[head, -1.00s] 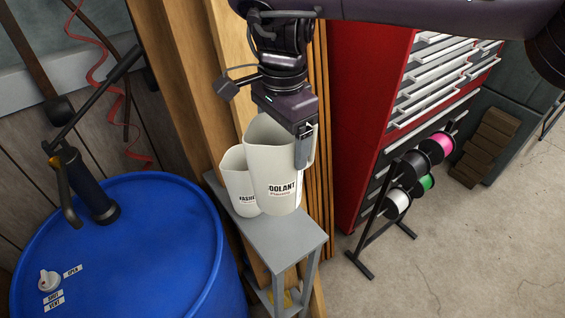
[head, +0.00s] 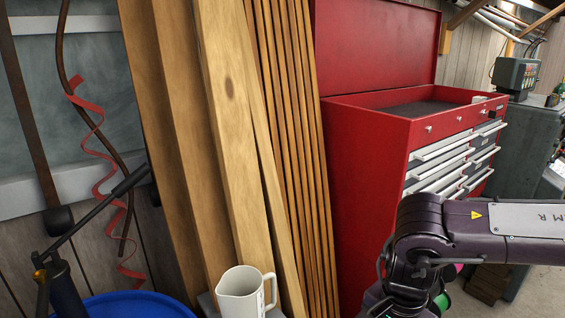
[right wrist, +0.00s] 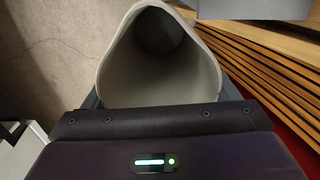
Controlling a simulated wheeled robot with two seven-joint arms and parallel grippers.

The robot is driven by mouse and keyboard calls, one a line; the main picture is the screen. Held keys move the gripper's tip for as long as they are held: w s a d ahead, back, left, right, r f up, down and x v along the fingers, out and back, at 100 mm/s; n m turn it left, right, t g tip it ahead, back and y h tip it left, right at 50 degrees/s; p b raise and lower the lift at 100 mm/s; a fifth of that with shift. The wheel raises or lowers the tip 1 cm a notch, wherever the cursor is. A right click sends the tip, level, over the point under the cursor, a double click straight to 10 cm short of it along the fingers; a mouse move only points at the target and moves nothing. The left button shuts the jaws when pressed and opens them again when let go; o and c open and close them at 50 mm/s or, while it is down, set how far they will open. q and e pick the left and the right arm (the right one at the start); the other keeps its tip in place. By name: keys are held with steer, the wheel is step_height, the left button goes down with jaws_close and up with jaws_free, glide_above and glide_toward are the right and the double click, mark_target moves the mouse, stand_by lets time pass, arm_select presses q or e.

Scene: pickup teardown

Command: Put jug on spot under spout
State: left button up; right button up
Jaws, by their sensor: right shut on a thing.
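My right gripper (right wrist: 160,98) is shut on a pale grey-white jug (right wrist: 118,72), seen open-mouthed and empty-looking in the right wrist view. In the head view only my right arm shows at the lower right; its gripper and the held jug are out of that picture. Another white jug (head: 240,296) with a handle on its right stands at the bottom of the head view, its lower part cut off. The hand pump (head: 62,284) on the blue drum (head: 135,306) shows at the lower left. No spout outlet or marked spot is clearly visible. My left gripper is not in view.
Tall wooden boards (head: 225,130) lean behind the remaining jug. A red tool chest (head: 365,160) stands to the right, with a grey cabinet (head: 530,150) beyond. The wrist view shows bare concrete floor (right wrist: 50,50) at left.

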steer(key=shift+s+d+f, duration=0.2)
steer(key=shift+s+f, duration=0.1)
steer(key=shift+f, duration=0.15)
stand_by(0.5)
